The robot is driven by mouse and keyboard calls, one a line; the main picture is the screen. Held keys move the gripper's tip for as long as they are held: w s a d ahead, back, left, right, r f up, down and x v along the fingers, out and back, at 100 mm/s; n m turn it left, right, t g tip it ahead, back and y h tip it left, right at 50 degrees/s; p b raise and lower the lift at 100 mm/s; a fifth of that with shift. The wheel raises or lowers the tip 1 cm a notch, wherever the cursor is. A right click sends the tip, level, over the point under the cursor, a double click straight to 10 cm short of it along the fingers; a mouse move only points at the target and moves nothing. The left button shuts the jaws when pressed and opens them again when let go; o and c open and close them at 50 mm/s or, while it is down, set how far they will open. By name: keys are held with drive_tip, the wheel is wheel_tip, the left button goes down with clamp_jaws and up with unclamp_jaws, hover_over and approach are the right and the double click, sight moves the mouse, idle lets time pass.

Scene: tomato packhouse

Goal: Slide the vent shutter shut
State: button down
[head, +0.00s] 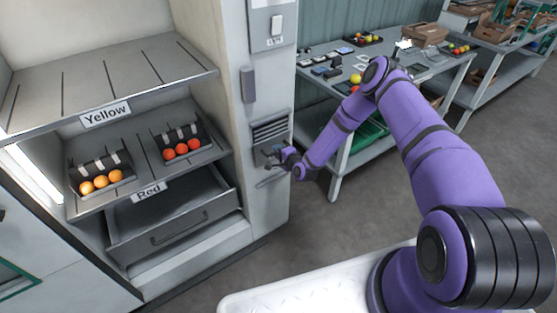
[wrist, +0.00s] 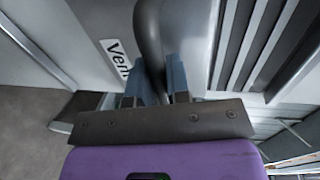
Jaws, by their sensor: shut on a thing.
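The vent (head: 270,131) is on the front of the light grey cabinet column, and its dark slots show uncovered. They also show at the right of the wrist view (wrist: 252,45). My gripper (head: 277,154) is at the column just below the slots. In the wrist view its two blue fingers (wrist: 160,82) are shut on a dark, rounded handle (wrist: 149,35), which runs up between them. A label beginning "Ven" (wrist: 117,55) is beside the handle, partly hidden by it. My gripper hides much of the shutter in the head view.
Left of the column are a shelf labelled Yellow (head: 105,114), trays of orange and red tomatoes, and a grey drawer (head: 175,222) under the Red label. A grey table (head: 425,72) with small items stands behind my arm. Grey floor (head: 340,220) is clear in front of the column.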

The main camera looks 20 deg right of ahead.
wheel_tip(320, 180, up, 9)
drive_tip(key=shift+w+f, duration=0.1)
drive_tip(key=c, duration=1.1)
unclamp_jaws()
drive_tip(key=v, duration=1.1)
